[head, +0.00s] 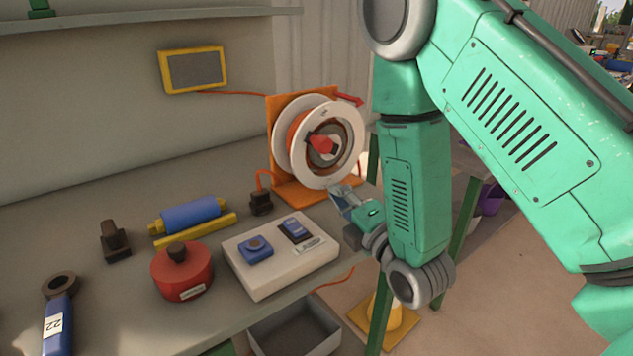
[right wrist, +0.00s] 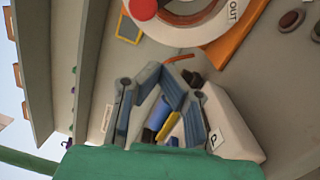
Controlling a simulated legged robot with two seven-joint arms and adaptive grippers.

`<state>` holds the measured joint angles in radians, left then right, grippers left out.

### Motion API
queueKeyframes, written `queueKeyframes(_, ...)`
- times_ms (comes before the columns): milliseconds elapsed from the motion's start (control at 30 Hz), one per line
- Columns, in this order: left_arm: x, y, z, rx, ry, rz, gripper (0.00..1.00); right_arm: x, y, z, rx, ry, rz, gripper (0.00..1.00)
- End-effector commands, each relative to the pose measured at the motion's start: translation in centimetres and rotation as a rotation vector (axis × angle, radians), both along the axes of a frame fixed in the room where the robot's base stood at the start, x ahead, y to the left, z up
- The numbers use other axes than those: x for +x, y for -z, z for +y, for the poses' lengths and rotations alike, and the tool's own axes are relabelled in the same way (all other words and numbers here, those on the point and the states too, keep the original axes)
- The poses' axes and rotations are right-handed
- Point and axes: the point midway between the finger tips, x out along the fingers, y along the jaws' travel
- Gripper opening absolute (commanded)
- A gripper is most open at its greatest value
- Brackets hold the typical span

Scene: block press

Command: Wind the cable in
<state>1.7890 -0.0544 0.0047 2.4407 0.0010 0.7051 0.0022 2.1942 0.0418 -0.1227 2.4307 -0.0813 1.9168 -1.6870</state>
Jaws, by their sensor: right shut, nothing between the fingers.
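The cable reel (head: 290,165) stands at the table's back right on an orange bracket (head: 302,192). It has white flanges, orange cable wound inside and a red crank piece (head: 322,146) at its middle. Orange cable leads from its left to a black plug (head: 261,203) on the table. My right gripper (head: 338,192) is just below the reel's front flange, shut and empty; whether it touches the flange is unclear. The right wrist view shows its fingertips (right wrist: 160,75) meeting below the reel (right wrist: 185,35), whose flange reads "OUT". My left gripper is not in view.
A white switch box (head: 285,272), a red knobbed pot (head: 182,278) and a blue roller (head: 190,215) lie to the left. A yellow-framed screen (head: 194,70) hangs on the wall. A grey bin (head: 296,330) sits below the table edge.

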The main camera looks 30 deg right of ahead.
Motion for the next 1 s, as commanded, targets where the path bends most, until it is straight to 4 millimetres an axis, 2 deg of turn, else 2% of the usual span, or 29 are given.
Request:
queueKeyframes(33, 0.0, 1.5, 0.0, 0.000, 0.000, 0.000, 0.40, -0.1, 1.2, 0.6, -0.127, 0.018, -0.006, 0.00)
queueKeyframes(100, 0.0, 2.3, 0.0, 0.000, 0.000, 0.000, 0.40, -0.3, 1.7, 1.1, -0.299, 0.050, -0.012, 0.00)
queueKeyframes(200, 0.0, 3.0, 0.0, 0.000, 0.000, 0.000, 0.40, -0.5, 2.1, 1.7, -0.486, 0.086, -0.019, 0.00)
queueKeyframes(300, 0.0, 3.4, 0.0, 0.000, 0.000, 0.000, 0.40, -0.7, 2.2, 2.0, -0.598, 0.109, -0.021, 0.00)
queueKeyframes(433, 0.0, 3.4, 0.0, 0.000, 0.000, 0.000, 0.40, -0.4, 2.1, 2.1, -0.647, 0.121, -0.023, 0.00)
queueKeyframes(567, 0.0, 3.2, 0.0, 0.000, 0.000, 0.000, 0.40, 1.1, 1.7, 1.9, -0.646, 0.124, -0.024, 0.00)
queueKeyframes(900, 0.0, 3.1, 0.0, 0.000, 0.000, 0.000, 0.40, 8.2, 0.7, 1.5, -0.643, 0.123, -0.024, 0.00)
queueKeyframes(1000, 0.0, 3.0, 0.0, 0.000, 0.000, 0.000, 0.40, 9.4, -0.1, 0.8, -0.643, 0.126, -0.023, 0.00)
